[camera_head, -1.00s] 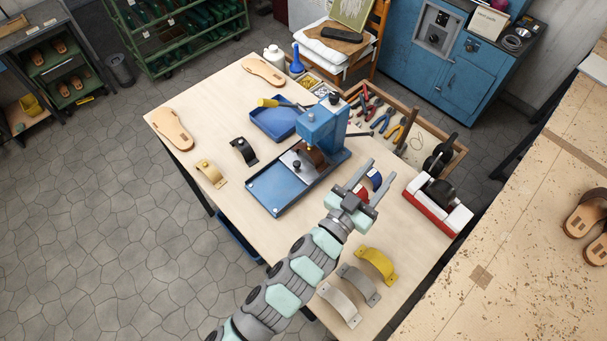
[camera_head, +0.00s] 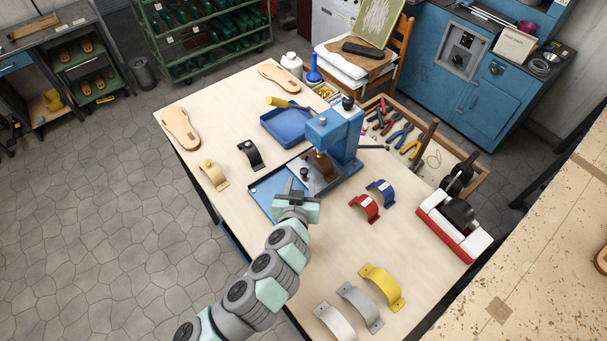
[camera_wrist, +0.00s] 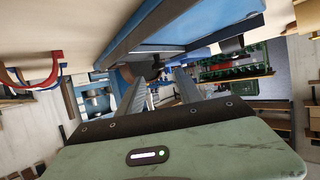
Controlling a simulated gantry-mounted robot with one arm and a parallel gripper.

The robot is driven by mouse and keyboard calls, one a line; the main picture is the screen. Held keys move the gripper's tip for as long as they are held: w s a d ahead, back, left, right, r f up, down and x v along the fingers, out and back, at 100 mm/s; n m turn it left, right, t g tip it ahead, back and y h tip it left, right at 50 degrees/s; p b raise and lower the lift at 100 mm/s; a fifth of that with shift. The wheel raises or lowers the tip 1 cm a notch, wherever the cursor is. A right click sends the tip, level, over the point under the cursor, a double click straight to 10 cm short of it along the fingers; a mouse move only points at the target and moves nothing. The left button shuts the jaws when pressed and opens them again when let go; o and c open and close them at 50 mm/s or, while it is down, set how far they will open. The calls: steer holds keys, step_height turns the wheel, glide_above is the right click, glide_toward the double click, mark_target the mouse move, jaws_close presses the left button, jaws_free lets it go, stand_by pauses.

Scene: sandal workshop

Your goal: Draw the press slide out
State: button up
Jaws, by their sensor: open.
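The blue press (camera_head: 334,135) stands on the workbench, with a brown strap piece (camera_head: 321,165) under its head. The metal press slide (camera_head: 308,178) lies at its base, at the upper end of the blue tray-like bed (camera_head: 260,191); my gripper partly hides both. My gripper (camera_head: 297,184) is over the bed, at the slide's near edge. In the wrist view its two fingers (camera_wrist: 160,78) are apart, and a small dark part (camera_wrist: 158,66) shows just beyond and between them. I cannot tell whether they touch it.
Red (camera_head: 366,207) and blue (camera_head: 382,190) straps lie right of the press. Yellow (camera_head: 381,287), grey and white straps lie near the front edge. A black strap (camera_head: 249,154) and a tan strap (camera_head: 213,174) are at left. A blue tray (camera_head: 283,127) stands behind.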

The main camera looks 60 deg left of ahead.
mark_target(304, 172)
steer(key=shift+x, duration=2.7)
steer(key=shift+w, duration=0.1)
steer(key=shift+c, duration=0.2)
jaws_close()
